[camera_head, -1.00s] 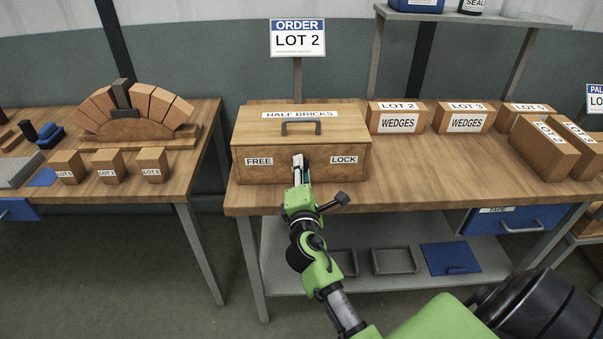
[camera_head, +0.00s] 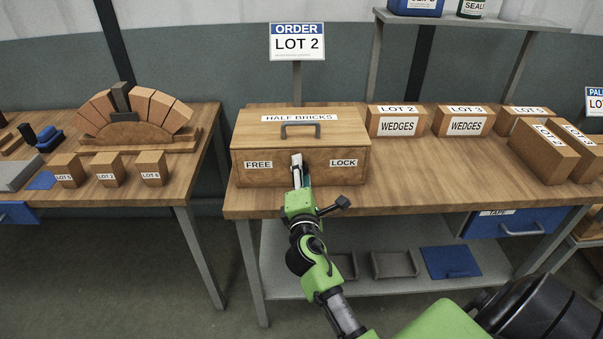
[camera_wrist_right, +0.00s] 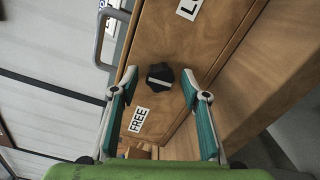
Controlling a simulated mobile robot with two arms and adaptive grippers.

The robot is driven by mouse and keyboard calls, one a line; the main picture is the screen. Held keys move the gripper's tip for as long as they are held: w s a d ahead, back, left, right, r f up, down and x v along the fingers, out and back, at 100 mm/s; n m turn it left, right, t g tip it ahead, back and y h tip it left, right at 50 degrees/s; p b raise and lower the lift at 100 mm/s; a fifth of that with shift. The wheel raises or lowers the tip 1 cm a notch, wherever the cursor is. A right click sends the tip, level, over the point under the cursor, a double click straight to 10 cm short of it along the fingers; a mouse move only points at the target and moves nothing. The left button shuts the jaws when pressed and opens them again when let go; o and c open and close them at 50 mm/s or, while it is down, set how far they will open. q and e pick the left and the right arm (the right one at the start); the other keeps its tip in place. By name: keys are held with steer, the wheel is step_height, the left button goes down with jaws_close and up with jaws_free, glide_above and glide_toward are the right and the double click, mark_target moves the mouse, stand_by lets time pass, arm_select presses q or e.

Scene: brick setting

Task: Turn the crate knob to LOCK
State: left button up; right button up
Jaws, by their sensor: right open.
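The wooden crate (camera_head: 265,175), labelled HALF BRICKS, sits on the middle bench with its lid down. Its front carries a FREE label on the left and a LOCK label on the right. The black lobed knob (camera_wrist_right: 160,77) shows in the right wrist view with a pale bar across it, between the two labels. My right gripper (camera_wrist_right: 161,92) is open, with one finger on each side of the knob and visible gaps. In the head view my right gripper (camera_head: 298,170) is in front of the crate's middle and hides the knob. My left gripper is not in view.
A grey handle (camera_head: 300,127) is on the crate lid. WEDGES boxes (camera_head: 396,120) stand to its right. The bench's front strip is clear. An ORDER LOT 2 sign (camera_head: 297,42) stands behind. A brick arch (camera_head: 130,115) is on the left bench.

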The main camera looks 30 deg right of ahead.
steer(key=v, duration=1.2)
steer(key=a+f+m+g+y, duration=0.1)
steer(key=a+f+y, duration=0.25)
steer(key=f, duration=0.75)
steer(key=a+f+g+y, duration=0.2)
steer(key=a+f, duration=0.2)
steer(key=f, duration=0.8)
steer(key=s+a+f+m+g+y, duration=0.1)
steer(key=s+a+f+g, duration=0.1)
steer(key=s+f, duration=0.45)
steer(key=s+a+f+m+g+y, duration=0.2)
steer(key=s+f, duration=0.1)
steer(key=f, duration=0.7)
steer(key=s+f+m+g, duration=0.3)
steer(key=s+f, duration=1)
steer(key=s, duration=0.1)
steer(key=s+d+f+m+g, duration=0.2)
steer(key=s+f+m, duration=0.1)
steer(key=s, duration=0.6)
steer(key=s+d+f+m+g+y, duration=0.1)
steer(key=s+f, duration=0.3)
steer(key=s, duration=0.5)
steer(key=shift+s+d+m+g, duration=0.3)
steer(key=shift+d+m+g, duration=0.25)
steer(key=shift+m, duration=0.35)
steer(key=shift+a+f, duration=0.1)
